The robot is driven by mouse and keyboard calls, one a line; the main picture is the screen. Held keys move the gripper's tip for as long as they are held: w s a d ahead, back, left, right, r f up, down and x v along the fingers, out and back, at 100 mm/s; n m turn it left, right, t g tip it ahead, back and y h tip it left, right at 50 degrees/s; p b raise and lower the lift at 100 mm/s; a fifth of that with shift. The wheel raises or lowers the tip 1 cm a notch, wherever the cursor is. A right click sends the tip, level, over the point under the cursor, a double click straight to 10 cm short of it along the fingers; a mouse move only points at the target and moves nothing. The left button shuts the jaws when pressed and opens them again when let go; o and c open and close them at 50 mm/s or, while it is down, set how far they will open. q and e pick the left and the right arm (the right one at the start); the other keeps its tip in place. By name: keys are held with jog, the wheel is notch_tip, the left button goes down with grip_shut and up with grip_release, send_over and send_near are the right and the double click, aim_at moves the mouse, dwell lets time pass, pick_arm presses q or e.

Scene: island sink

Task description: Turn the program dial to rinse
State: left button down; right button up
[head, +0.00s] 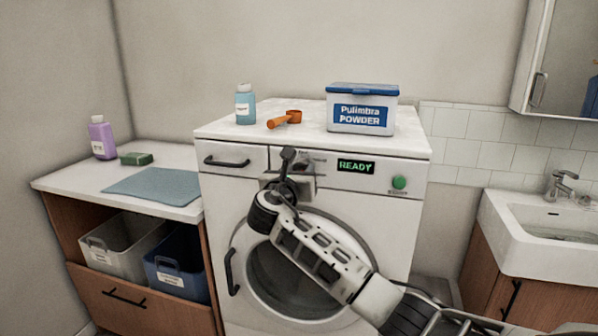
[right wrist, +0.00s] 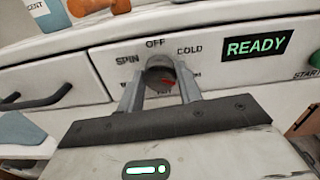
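The program dial (right wrist: 160,68) is a round dark grey knob with a red mark at its lower right, on the washer's front panel. OFF shows above it, SPIN to its left and COLD to its right; the labels below are mostly hidden by my gripper, and I cannot read RINSE. My right gripper (right wrist: 160,82) has one finger on each side of the dial and looks closed on it. In the head view my right gripper (head: 289,170) covers the dial. The washer (head: 405,225) has a green READY display (head: 356,167). My left gripper is not in view.
A green start button (head: 399,182) is right of the display, and a drawer handle (head: 227,162) is at left. A sink (head: 545,225) is at right.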

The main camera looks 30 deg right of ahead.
jog(key=c, duration=0.4)
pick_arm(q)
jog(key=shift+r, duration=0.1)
